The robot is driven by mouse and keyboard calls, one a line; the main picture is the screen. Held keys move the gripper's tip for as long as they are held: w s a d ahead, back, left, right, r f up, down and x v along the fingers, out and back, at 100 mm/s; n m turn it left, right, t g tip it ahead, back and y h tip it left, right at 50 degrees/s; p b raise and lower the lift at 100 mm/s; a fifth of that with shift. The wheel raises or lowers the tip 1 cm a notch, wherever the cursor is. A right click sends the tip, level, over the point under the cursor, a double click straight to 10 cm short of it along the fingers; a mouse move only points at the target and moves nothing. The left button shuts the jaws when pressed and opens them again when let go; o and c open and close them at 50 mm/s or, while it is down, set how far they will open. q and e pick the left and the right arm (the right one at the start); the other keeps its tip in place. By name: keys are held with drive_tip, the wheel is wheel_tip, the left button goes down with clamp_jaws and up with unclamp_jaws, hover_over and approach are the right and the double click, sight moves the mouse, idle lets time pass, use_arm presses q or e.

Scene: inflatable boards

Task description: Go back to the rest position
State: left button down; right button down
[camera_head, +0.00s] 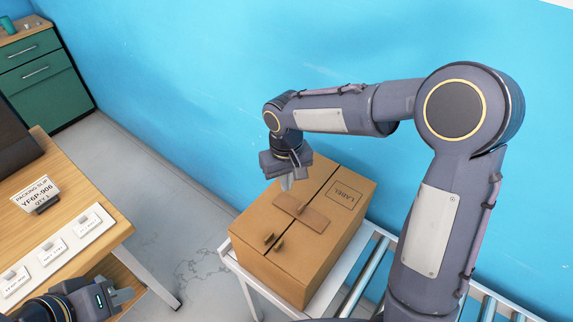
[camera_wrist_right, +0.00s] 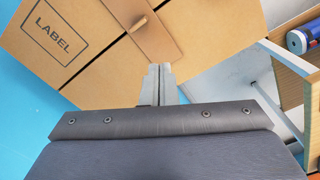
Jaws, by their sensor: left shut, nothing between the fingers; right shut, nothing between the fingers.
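My right arm reaches in from the right in the head view, and its gripper (camera_head: 287,181) points down at the far left edge of the closed cardboard box (camera_head: 290,272). In the right wrist view the right gripper's fingers (camera_wrist_right: 158,84) are together and empty, in front of the box top (camera_wrist_right: 92,72). Whether the fingertips touch the box, I cannot tell. My left gripper (camera_head: 122,297) is at the bottom left of the head view, beside the wooden table's front corner. Its fingers are shut with nothing between them.
The box stands on a white-framed roller conveyor (camera_head: 366,270) by the blue wall (camera_head: 230,80). The wooden table (camera_head: 70,195) at left carries a packing slip sign (camera_head: 36,192) and several white label plates (camera_head: 51,250). Green drawers (camera_head: 38,75) stand behind. Grey floor (camera_head: 170,215) lies between.

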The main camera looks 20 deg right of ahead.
drive_tip(key=shift+r, duration=0.1)
drive_tip(key=s+d+r+m+t+y, duration=0.1)
drive_tip(key=s+d+r+t, duration=0.1)
drive_tip(key=s, duration=0.5)
drive_tip(key=s+d+r+m+t+y, duration=0.1)
drive_tip(key=s+d+r, duration=0.2)
drive_tip(key=s, duration=0.4)
drive_tip(key=s+d+r+m+t+y, duration=0.1)
drive_tip(key=s+d+r+t, duration=0.1)
drive_tip(key=s, duration=0.6)
drive_tip(key=shift+d+r+t+y, duration=0.25)
drive_tip(key=shift+r+t+y, duration=0.05)
drive_tip(key=shift+y, duration=0.1)
idle(0.8)
